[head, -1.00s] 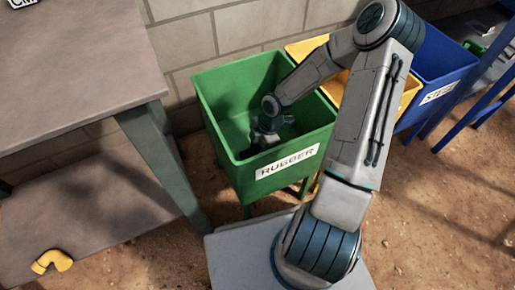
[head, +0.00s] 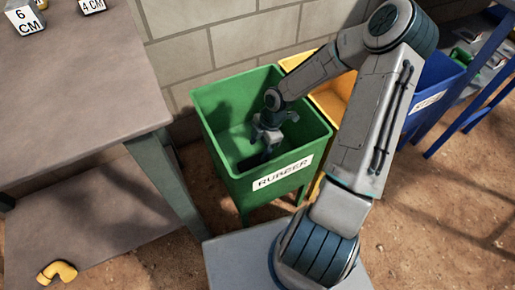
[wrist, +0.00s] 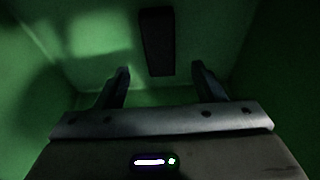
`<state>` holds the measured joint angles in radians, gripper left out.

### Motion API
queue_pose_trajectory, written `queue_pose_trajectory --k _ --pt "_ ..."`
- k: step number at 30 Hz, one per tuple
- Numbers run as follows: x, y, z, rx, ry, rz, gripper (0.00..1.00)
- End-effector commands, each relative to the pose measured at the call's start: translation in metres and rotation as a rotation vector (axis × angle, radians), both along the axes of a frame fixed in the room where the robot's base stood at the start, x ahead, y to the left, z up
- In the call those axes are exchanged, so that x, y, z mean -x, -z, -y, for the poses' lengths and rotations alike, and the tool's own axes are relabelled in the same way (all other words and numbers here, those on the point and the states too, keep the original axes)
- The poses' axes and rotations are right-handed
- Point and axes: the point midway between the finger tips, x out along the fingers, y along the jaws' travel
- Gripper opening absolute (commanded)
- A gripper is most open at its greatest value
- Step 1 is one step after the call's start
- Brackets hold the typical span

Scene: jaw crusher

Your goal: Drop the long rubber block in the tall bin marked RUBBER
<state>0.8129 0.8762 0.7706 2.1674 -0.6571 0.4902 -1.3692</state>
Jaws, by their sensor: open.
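The green bin (head: 215,150) with a white RUBBER label (head: 283,173) stands below my arm. My gripper (head: 268,138) is inside the bin's opening, pointing down. In the wrist view my gripper (wrist: 160,72) is open, with its two fingers apart. A long dark block, the rubber block (wrist: 157,40), shows beyond the fingertips against the green inside of the bin, apart from both fingers. In the head view the block (head: 255,160) is a dark strip low in the bin, partly hidden by the gripper and front wall.
A yellow bin (head: 327,100) and a blue bin (head: 433,88) stand to the right. A grey table (head: 80,85) on the left carries small blocks marked 6 CM (head: 24,18) and 4 CM (head: 91,5). A yellow pipe elbow (head: 57,272) lies on a lower surface. A block wall is behind.

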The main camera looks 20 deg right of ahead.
Motion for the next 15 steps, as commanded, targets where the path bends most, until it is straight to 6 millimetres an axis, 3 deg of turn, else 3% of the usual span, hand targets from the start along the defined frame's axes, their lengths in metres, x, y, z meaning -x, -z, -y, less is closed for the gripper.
queue_pose_trajectory --k 8,15 --pt "0.013 -0.025 0.012 0.127 0.122 -0.067 0.62" --pt "0.038 -0.082 0.028 0.346 0.463 -0.125 0.62"
